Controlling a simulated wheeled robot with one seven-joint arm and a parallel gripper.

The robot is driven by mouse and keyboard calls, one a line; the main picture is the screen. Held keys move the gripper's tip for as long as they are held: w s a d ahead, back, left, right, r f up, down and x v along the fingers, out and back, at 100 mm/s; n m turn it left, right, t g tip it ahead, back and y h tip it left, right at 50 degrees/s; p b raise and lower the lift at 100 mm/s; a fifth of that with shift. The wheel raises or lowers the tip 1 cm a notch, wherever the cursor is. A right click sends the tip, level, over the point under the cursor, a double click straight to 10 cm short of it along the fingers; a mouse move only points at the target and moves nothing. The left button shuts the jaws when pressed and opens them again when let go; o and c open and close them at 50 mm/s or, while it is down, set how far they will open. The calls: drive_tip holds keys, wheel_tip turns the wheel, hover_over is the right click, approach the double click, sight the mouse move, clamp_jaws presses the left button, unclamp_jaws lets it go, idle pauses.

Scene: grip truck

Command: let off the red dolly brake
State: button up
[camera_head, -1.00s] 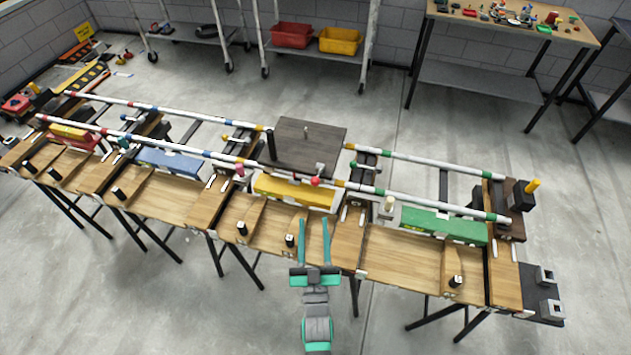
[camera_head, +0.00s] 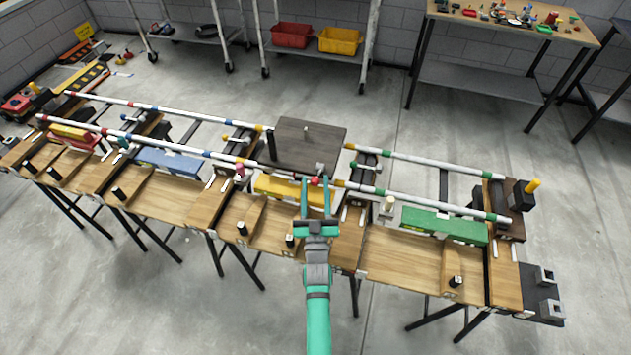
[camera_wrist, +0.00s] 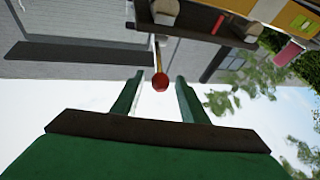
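A red ball knob (camera_head: 315,181) on a short stem stands by the front striped rail, at the right end of the yellow block. In the wrist view the knob (camera_wrist: 160,83) hangs from a thin brownish stem. My gripper (camera_head: 316,187) has its two green fingers spread on either side of the knob. The fingers also show in the wrist view (camera_wrist: 155,88), with gaps between them and the knob. Nothing is held. A red block (camera_head: 74,140) sits at the left end of the benches.
A yellow block (camera_head: 292,191), a blue block (camera_head: 168,160) and a green block (camera_head: 444,224) line the benches behind wooden ramps. Striped rails (camera_head: 430,197) run along them. A dark square board (camera_head: 310,140) lies behind the knob. The floor in front is clear.

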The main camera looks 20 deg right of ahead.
drive_tip(key=shift+x, duration=0.9)
drive_tip(key=shift+f, duration=0.15)
clamp_jaws()
